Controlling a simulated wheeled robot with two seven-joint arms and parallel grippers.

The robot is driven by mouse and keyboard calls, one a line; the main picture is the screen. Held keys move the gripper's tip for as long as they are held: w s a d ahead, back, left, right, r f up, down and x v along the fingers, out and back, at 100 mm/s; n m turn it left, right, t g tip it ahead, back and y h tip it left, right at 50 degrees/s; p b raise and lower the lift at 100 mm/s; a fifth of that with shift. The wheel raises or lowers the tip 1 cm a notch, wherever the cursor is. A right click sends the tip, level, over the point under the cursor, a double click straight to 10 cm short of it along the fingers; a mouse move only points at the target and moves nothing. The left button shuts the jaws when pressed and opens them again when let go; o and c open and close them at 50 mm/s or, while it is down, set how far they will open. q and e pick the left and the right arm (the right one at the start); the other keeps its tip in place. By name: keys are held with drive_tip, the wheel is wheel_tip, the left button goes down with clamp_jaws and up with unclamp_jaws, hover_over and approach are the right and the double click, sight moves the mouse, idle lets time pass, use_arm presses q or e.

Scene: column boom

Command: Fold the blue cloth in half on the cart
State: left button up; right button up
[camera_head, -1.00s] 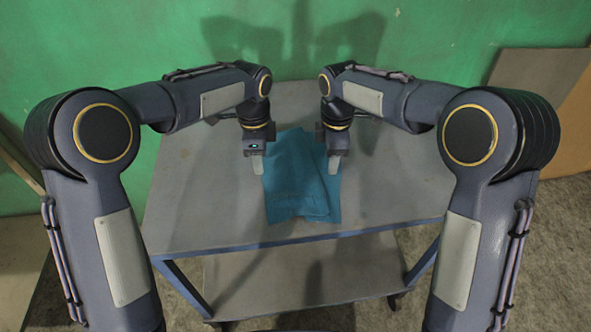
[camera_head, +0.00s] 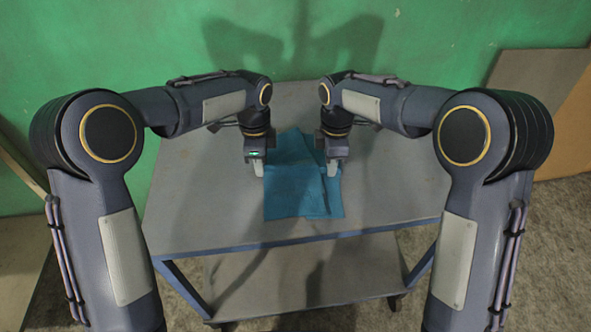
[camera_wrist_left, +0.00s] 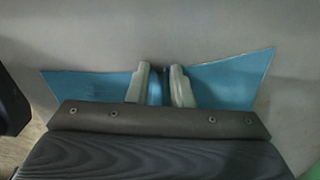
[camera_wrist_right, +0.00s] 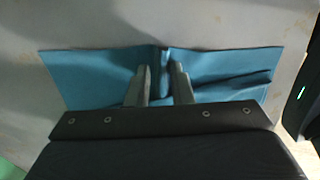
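The blue cloth (camera_head: 296,190) lies on the grey cart (camera_head: 205,195), near the middle of its top. It looks layered, with creases and a strip showing past the upper layer on the right. My left gripper (camera_head: 257,169) is at its left edge and my right gripper (camera_head: 333,168) at its right edge. In the left wrist view the fingers (camera_wrist_left: 160,85) stand apart with a raised bit of cloth between them. In the right wrist view the fingers (camera_wrist_right: 162,78) also stand apart, with a cloth ridge between and beyond them. The fingertips' exact contact is hidden.
The cart top is bare left and right of the cloth. A lower shelf (camera_head: 300,278) sits under it. A green wall (camera_head: 130,40) stands behind the cart, and brown boards (camera_head: 540,90) lean at the right.

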use_arm(q)
clamp_jaws()
use_arm(e)
clamp_jaws()
